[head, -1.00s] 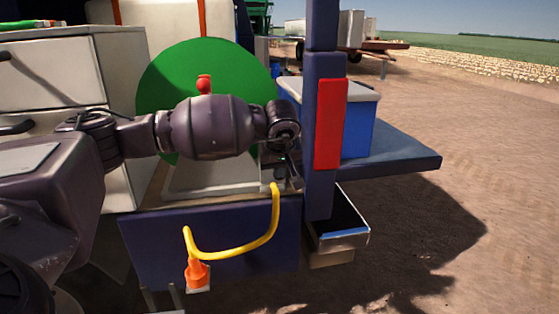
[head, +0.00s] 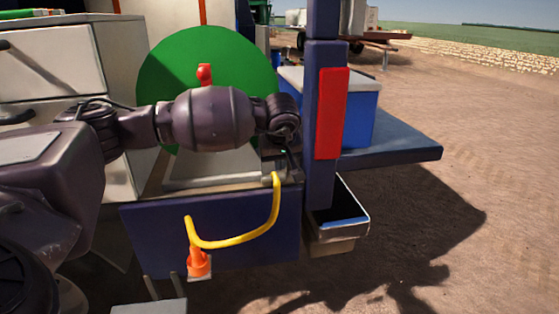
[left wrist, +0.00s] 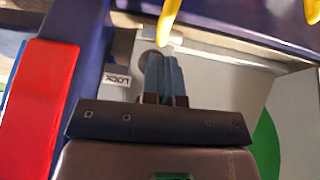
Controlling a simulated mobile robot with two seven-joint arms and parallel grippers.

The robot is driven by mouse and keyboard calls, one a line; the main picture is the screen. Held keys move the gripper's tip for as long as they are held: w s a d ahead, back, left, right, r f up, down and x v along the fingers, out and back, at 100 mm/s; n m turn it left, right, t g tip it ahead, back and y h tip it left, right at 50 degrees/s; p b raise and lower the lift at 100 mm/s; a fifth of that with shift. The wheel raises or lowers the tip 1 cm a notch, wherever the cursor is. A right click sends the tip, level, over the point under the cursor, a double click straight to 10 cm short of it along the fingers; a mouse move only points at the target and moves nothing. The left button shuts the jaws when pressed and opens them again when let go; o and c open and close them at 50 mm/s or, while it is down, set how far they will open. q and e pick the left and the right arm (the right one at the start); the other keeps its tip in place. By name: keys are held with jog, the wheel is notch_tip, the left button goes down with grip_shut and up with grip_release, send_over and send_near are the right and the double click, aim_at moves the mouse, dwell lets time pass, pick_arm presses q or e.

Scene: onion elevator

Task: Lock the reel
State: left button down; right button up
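The reel (head: 165,75) is a large green disc with a red knob (head: 204,74), on a grey base. My left arm crosses in front of it and hides its lower part. My left gripper (left wrist: 164,60) points down near the reel base's right end, partly hidden by my wrist in the head view. In the left wrist view its two bluish fingers are together, with nothing visible between them. Their tips overlap a round grey button-like part (left wrist: 150,58); contact cannot be told. An upside-down "LOCK" label (left wrist: 117,79) is beside them. My right gripper is not in view.
A blue post (head: 322,185) with a red panel (head: 331,113) stands just right of my wrist. White drawers (head: 52,65) are at left.

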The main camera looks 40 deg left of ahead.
pick_arm(q)
jog(key=s+d+r+p, duration=0.3)
jog(key=s+d+r, duration=0.4)
jog(key=s+r, duration=0.1)
jog(key=shift+d, duration=0.15)
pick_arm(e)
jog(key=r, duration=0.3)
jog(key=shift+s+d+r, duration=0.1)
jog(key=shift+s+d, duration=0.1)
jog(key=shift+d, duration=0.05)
pick_arm(q)
jog(key=shift+r, duration=0.15)
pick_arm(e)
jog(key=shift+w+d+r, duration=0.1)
